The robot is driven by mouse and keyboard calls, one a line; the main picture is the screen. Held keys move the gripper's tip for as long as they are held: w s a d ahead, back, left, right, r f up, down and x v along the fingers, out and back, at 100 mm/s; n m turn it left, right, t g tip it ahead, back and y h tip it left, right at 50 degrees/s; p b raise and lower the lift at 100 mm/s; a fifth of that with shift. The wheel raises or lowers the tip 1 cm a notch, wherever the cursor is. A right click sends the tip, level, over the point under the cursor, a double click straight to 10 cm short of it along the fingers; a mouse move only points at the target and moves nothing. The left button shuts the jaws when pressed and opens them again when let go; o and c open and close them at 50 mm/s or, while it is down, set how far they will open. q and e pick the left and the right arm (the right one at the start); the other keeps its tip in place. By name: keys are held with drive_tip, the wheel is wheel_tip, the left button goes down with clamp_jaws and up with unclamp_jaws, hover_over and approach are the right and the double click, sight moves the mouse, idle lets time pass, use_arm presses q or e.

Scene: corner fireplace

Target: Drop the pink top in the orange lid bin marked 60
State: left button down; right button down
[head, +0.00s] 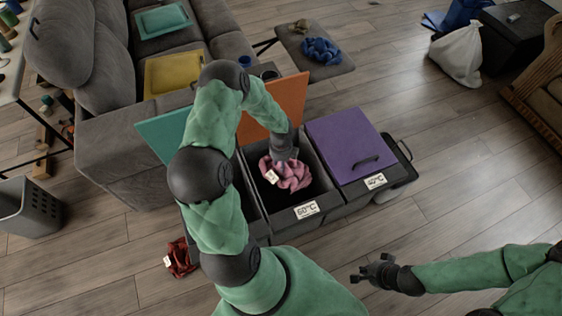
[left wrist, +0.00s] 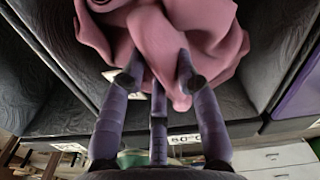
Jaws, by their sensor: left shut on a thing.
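The pink top (head: 291,174) is crumpled and hangs from my left gripper (head: 284,156), over the open middle bin (head: 320,196). That bin has a raised orange lid (head: 277,106) and a white label reading 60°C (head: 306,209). In the left wrist view the pink top (left wrist: 200,30) fills the top of the picture, with a fold of it between the fingers of my left gripper (left wrist: 158,75). I cannot tell whether the top touches the bin floor. My right gripper (head: 372,272) is empty over the floor at lower right; its finger opening is unclear.
A bin with a shut purple lid (head: 345,138), labelled 40°C, stands on the right. A bin with a raised teal lid (head: 162,134) is on the left, partly behind my arm. A red cloth (head: 180,260) lies on the floor. A sofa (head: 115,140) stands behind.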

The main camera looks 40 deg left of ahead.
use_arm(q)
drive_tip(key=c, duration=0.8)
unclamp_jaws()
drive_tip(key=shift+c, duration=0.2)
wheel_tip(320, 180, up, 12)
